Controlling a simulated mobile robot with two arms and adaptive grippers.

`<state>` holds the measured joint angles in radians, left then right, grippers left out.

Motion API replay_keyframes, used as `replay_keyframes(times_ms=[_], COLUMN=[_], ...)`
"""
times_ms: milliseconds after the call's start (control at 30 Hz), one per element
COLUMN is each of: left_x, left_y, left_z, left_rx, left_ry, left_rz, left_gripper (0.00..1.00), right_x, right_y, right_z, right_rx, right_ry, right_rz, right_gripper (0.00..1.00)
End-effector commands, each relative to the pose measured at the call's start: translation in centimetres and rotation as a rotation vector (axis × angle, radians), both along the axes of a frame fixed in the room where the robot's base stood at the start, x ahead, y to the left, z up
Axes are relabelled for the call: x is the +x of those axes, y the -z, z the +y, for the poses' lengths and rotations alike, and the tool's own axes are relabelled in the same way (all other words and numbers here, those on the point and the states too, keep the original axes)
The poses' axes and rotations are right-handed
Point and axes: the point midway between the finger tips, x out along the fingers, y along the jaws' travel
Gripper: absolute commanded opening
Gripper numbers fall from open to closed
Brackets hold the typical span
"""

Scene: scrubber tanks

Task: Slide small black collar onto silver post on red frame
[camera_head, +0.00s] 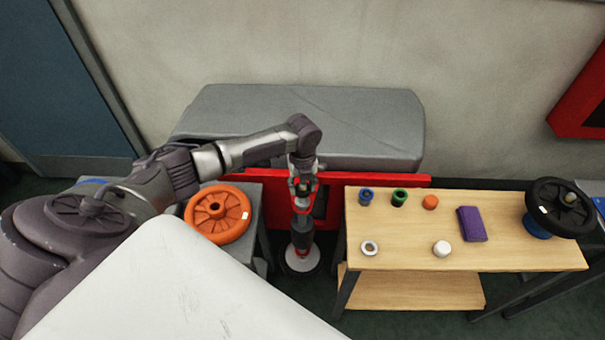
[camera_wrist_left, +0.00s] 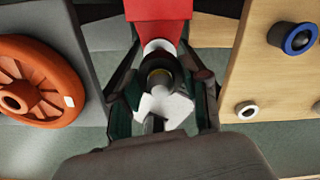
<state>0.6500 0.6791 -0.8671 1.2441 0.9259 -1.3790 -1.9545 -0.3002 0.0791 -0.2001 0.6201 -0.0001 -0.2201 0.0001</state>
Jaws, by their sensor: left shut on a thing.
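My left gripper (camera_head: 303,187) points down in front of the red frame (camera_head: 375,180), in the middle of the head view. In the left wrist view my left gripper (camera_wrist_left: 160,82) is shut on the small black collar (camera_wrist_left: 158,63), which shows a brass-coloured part inside. A silver-white part (camera_wrist_left: 165,107) shows close to the collar, and the red frame (camera_wrist_left: 160,9) is at the top. The silver post cannot be picked out with certainty, so I cannot tell whether the collar is around it. My right gripper is not in view.
An orange wheel (camera_head: 217,213) lies on a grey stand at left. A wooden table (camera_head: 400,254) at right holds a blue collar (camera_head: 366,196), a green collar (camera_head: 399,197), a white ring (camera_head: 370,248), a purple block (camera_head: 472,224) and a black wheel (camera_head: 560,207). A grey tank (camera_head: 310,125) stands behind.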

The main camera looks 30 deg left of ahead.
Motion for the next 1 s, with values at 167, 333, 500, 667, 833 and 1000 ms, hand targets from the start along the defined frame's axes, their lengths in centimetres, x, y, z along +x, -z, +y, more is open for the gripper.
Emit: replay_keyframes(times_ms=[167, 333, 500, 667, 833, 1000], left_x=[0.02, 0.03, 0.03, 0.02, 0.03, 0.03], left_y=[0.14, 0.22, 0.25, 0.36, 0.5, 0.51], left_z=[-0.01, 0.0, 0.0, -0.01, 0.0, 0.0], left_rx=[-0.001, 0.0, -0.001, -0.001, 0.0, 0.0], left_ry=[0.0, 0.0, 0.0, 0.0, 0.0, 0.0], left_rz=[-0.001, -0.001, -0.001, -0.001, -0.001, -0.001], left_gripper=[0.03, 0.03, 0.03, 0.03, 0.03, 0.03], right_x=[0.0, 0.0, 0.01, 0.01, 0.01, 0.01], right_y=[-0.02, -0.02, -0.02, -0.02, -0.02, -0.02], right_z=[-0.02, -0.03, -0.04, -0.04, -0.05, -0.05], right_rx=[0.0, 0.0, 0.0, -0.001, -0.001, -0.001], right_ry=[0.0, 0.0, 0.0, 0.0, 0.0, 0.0], right_rz=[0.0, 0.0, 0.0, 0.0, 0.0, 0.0], right_gripper=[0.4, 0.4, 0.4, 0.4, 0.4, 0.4])
